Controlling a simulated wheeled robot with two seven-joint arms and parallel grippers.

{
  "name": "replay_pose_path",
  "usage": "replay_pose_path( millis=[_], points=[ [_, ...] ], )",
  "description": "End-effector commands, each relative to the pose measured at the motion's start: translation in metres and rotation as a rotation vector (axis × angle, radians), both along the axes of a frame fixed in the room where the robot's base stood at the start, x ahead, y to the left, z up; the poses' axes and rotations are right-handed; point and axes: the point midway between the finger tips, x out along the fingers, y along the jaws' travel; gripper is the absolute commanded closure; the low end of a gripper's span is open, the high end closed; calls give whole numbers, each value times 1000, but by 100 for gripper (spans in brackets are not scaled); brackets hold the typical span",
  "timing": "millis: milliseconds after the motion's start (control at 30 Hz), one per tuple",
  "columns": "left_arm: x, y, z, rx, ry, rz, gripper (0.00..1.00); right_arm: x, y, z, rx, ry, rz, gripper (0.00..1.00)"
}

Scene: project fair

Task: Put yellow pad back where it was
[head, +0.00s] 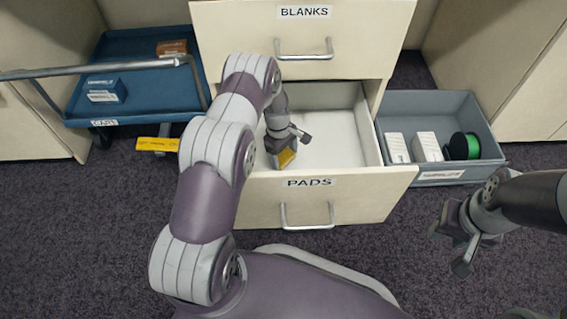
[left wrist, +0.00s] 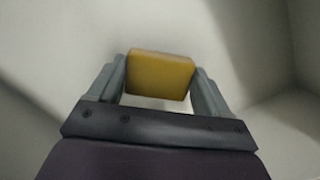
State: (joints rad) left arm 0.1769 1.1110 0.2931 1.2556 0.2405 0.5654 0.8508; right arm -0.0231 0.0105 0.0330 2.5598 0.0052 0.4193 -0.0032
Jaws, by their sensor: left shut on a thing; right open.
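The yellow pad (head: 287,157) is inside the open drawer labelled PADS (head: 335,150), near its left side. My left gripper (head: 283,146) is shut on the pad, which also shows between its fingers in the left wrist view (left wrist: 160,76). The pale drawer interior surrounds the pad there; I cannot tell whether the pad touches the drawer floor. My arm hides part of the drawer's left side. My right gripper (head: 452,245) is open and empty, over the carpet to the right of the drawer.
A closed drawer labelled BLANKS (head: 345,38) is above. A grey bin (head: 455,107) on the right holds white boxes (head: 427,146) and a green spool (head: 464,146). A blue cart (head: 140,55) with boxes stands at left. A yellow object (head: 157,144) is below the cart's edge.

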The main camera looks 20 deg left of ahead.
Motion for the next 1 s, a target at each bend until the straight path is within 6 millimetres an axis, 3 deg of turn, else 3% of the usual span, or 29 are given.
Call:
replay_pose_path(
  millis=[33, 100, 433, 467, 500, 533, 800, 1000],
  points=[
    [-1, 0, -21, -1, 1, 0, 46, 0, 0, -19, 0, 1, 0, 57],
    [0, 0, -28, 0, 0, 0, 46, 0, 0, -25, 0, 1, 0, 57],
    [-1, 0, -27, -1, 1, -1, 46, 0, 0, -22, 0, 1, 0, 57],
    [-1, 0, -27, -1, 1, -1, 18, 0, 0, -21, 0, 1, 0, 57],
    [-1, 0, -26, -1, 1, -1, 5, 0, 0, -21, 0, 1, 0, 57],
    [-1, 0, -26, -1, 1, -1, 0, 0, 0, -21, 0, 1, 0, 57],
    [-1, 0, -22, 0, 0, -1, 0, 0, 0, -19, 0, 1, 0, 57],
    [1, 4, 13, 0, -1, -1, 0, 0, 0, 8, 0, 1, 0, 57]
  ],
)
